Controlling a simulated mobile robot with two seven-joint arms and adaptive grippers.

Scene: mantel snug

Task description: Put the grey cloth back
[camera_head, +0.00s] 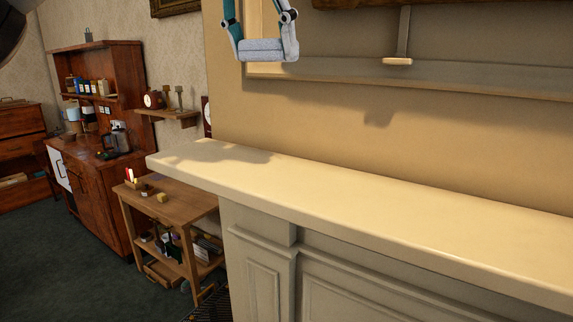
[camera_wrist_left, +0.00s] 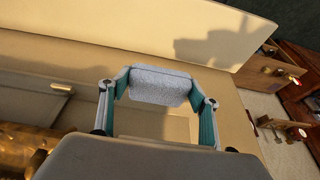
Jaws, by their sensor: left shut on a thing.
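The grey cloth (camera_head: 262,53) is a small, folded or rolled pale grey bundle at the top of the head view. My left gripper (camera_head: 264,42) is shut on it, with a teal-and-white finger at each end. The cloth is in the air above the left part of the cream mantel shelf (camera_head: 400,215), apart from it. In the left wrist view the cloth (camera_wrist_left: 160,88) spans the gap between the fingers. My right gripper is not in view.
The mantel top is bare, with the gripper's shadow at its left end. A framed panel with a ledge (camera_head: 480,78) is on the wall behind. A wooden side table (camera_head: 190,205) with small items stands below left. A wall shelf (camera_head: 168,115) and dresser (camera_head: 95,180) are farther back.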

